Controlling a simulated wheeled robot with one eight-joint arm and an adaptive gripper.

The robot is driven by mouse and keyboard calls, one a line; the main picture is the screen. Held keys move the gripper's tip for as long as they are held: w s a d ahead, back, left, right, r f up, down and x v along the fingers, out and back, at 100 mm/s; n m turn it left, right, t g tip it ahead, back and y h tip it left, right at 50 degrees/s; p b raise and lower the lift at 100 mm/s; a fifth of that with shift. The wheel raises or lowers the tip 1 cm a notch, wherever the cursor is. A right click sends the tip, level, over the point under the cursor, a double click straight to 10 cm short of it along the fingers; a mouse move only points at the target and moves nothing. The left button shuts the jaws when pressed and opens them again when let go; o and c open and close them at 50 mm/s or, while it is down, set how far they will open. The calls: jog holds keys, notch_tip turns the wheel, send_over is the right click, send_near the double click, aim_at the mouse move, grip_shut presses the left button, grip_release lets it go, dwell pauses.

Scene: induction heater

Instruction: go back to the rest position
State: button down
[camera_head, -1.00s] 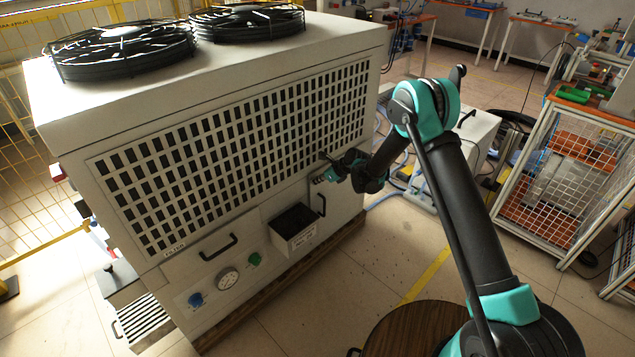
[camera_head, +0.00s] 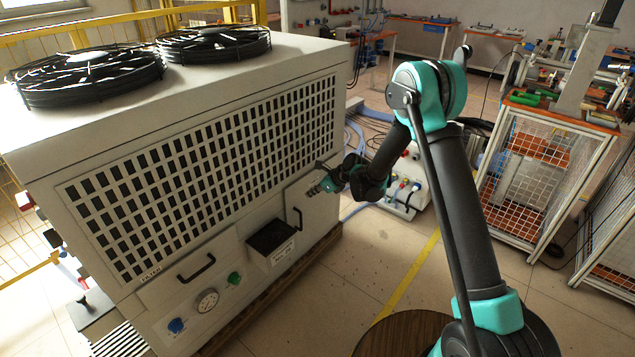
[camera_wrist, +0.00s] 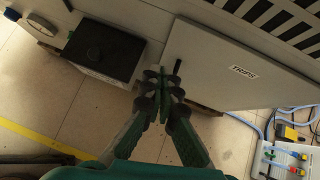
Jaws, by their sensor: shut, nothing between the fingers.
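My gripper (camera_head: 318,189) is at the end of my teal and black arm, in front of the right part of the white heater cabinet (camera_head: 100,150). In the wrist view my gripper (camera_wrist: 166,88) shows with its fingers together and nothing between them. A white panel marked TRIPS (camera_wrist: 215,75) lies behind the fingertips, with a dark handle near its left edge. A black open box (camera_wrist: 105,48) sticks out of the cabinet to the left of the fingers. I cannot tell whether the fingertips touch the handle.
Two black fans (camera_head: 88,72) sit on the cabinet top. A caged workbench (camera_head: 545,170) stands to the right. A small white unit with coloured plugs (camera_head: 405,185) and blue hoses stands behind my arm. Bare floor with a yellow line (camera_head: 405,278) lies between cabinet and workbench.

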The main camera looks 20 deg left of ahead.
jog(key=s+d+r+n+t+h, duration=0.1)
jog(key=s+d+r+n, duration=0.2)
jog(key=d, duration=0.6)
jog(key=s+d+r+n+h, duration=0.25)
jog(key=d+r, duration=0.35)
jog(key=d, duration=0.4)
jog(key=s+d+r+n+t+h, duration=0.15)
jog(key=d+r+n, duration=0.25)
jog(key=d, duration=0.5)
jog(key=s+d+n+h, duration=0.3)
jog(key=s+d+n, duration=0.7)
jog(key=s+d, duration=1.1)
jog(key=shift+s+d+f+n+h, duration=0.15)
jog(key=shift+s+f+n+h, duration=0.05)
jog(key=shift+s+n+h, duration=0.25)
